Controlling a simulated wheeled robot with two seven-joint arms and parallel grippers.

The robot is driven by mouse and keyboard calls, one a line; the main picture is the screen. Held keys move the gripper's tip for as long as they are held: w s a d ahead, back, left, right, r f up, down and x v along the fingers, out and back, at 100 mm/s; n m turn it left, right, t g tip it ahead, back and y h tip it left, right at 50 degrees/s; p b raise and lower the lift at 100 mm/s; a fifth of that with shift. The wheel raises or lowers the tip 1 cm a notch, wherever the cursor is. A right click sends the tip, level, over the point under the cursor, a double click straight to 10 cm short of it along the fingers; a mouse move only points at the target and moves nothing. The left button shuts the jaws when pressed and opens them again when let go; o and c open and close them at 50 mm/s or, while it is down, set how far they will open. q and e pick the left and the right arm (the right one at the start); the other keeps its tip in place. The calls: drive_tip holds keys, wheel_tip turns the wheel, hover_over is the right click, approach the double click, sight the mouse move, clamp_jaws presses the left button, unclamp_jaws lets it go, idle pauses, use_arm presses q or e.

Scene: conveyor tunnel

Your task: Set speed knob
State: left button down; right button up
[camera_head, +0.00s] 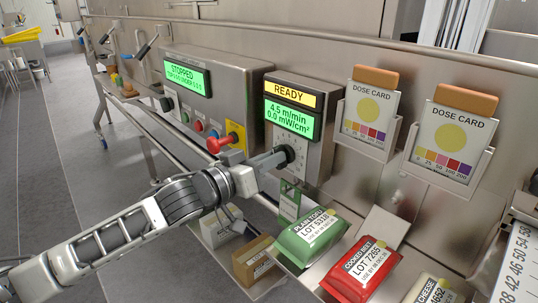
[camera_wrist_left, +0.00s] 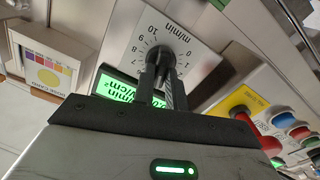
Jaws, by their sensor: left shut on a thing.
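The dark round speed knob (camera_head: 290,153) sits on the lower face of the grey control box, under a green display (camera_head: 289,118) that reads 4.5 m/min and 0.0 mW/cm². A yellow READY sign (camera_head: 290,94) is above it. My left gripper (camera_head: 279,157) reaches in from the left and is shut on the knob. In the left wrist view the two dark fingers (camera_wrist_left: 160,78) close on the knob (camera_wrist_left: 159,60), in front of a white dial plate (camera_wrist_left: 192,35) marked m/min with numbers around it. The fingers partly hide the knob. My right gripper is not in view.
Left of the knob is a panel with a green STOPPED screen (camera_head: 187,77), coloured buttons and a red emergency button (camera_head: 221,142) on yellow, close above my arm. Two dose cards (camera_head: 369,110) hang at the right. Green (camera_head: 311,237) and red (camera_head: 361,268) packs lie below.

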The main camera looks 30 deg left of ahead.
use_arm(q)
drive_tip(key=m+p, duration=0.2)
drive_tip(key=m, duration=0.2)
drive_tip(key=m+p, duration=0.2)
drive_tip(key=m, duration=0.3)
drive_tip(key=m+p, duration=0.2)
drive_tip(key=m, duration=0.3)
drive_tip(key=shift+s+d+p, duration=0.1)
drive_tip(key=shift+d+p, duration=0.2)
drive_tip(key=shift+p, duration=0.1)
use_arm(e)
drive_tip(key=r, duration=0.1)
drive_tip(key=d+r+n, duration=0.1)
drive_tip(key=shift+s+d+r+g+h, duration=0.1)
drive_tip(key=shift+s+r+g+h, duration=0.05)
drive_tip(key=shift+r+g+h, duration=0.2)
use_arm(q)
drive_tip(key=c, duration=1.4)
unclamp_jaws()
drive_tip(key=shift+c, duration=0.2)
drive_tip(key=shift+f, duration=0.1)
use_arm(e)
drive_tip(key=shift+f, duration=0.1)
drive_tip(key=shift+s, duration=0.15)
